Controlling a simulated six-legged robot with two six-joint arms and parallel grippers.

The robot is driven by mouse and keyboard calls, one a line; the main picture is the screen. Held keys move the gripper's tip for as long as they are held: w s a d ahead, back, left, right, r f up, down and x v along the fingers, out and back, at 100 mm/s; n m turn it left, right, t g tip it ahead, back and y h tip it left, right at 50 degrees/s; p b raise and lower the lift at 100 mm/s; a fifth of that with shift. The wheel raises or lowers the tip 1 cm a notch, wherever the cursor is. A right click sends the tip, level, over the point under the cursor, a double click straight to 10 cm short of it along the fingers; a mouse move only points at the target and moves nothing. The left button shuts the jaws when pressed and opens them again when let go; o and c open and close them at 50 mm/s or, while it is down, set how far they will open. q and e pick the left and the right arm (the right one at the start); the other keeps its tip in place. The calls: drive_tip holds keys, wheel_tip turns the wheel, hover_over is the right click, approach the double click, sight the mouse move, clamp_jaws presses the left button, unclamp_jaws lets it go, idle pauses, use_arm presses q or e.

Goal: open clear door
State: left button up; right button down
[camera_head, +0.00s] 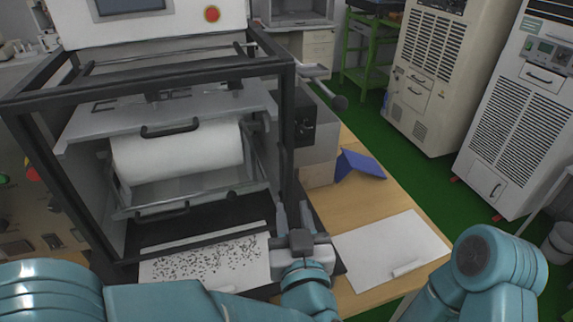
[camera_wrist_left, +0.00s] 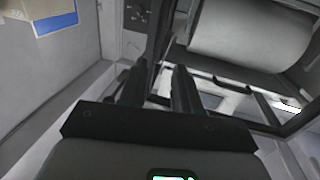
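The machine (camera_head: 150,22) has a black-framed front with a see-through opening. I take this as the clear door (camera_head: 284,110); its clear pane is hard to make out, and it looks closed. A white roll (camera_head: 178,150) shows behind it, and also in the left wrist view (camera_wrist_left: 245,35). My left gripper (camera_head: 293,214) is at the lower right corner of the frame, by the right upright. Its two fingers, also in the left wrist view (camera_wrist_left: 158,82), stand apart with a gap. I cannot tell if they touch the frame. My right gripper is out of view.
A wooden table (camera_head: 375,190) holds a white sheet (camera_head: 390,247) and a blue object (camera_head: 361,164) right of the machine. A speckled sheet (camera_head: 205,262) lies before the frame. A lever (camera_head: 338,101) sticks out at the right. White cabinets (camera_head: 430,70) stand beyond green floor.

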sight(285, 173)
use_arm(q)
drive_tip(key=w+p, duration=0.1)
drive_tip(key=w, duration=0.3)
drive_tip(key=w+a+p, duration=0.1)
drive_tip(key=w, duration=0.7)
drive_tip(key=shift+w+a+f+p, duration=0.15)
drive_tip(key=shift+a+p, duration=0.05)
drive_tip(key=shift+p, duration=0.2)
drive_tip(key=shift+s, duration=0.2)
drive_tip(key=shift+w, duration=0.2)
drive_tip(key=c, duration=0.4)
clamp_jaws()
